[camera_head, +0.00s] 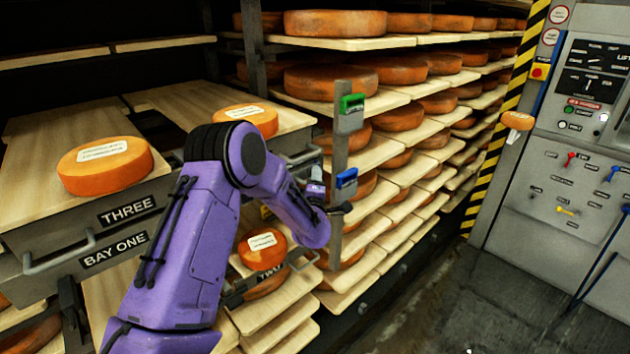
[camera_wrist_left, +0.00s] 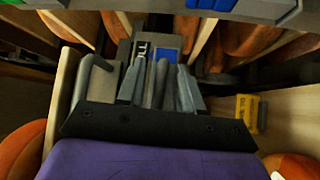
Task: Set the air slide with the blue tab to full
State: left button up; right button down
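The air slide's blue tab (camera_head: 346,178) sits low on an upright grey metal post (camera_head: 340,150) in front of the cheese racks. A green tab (camera_head: 352,104) sits higher on the same post. A blue piece (camera_wrist_left: 212,4) shows at the top edge there, beyond the fingers. Any slide markings are unreadable. My right gripper is out of view.
Racks of orange cheese wheels (camera_head: 335,23) run behind the post. Drawers with wood boards (camera_head: 70,125) and cheeses stand at left, labelled THREE and BAY ONE. A grey control panel (camera_head: 570,160) stands at right beside a striped post (camera_head: 505,120). The floor between is clear.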

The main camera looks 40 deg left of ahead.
pick_arm(q)
jog(key=b+v, duration=0.3)
jog(key=v, duration=0.7)
jog(key=shift+s+d, duration=0.15)
jog(key=shift+s, duration=0.05)
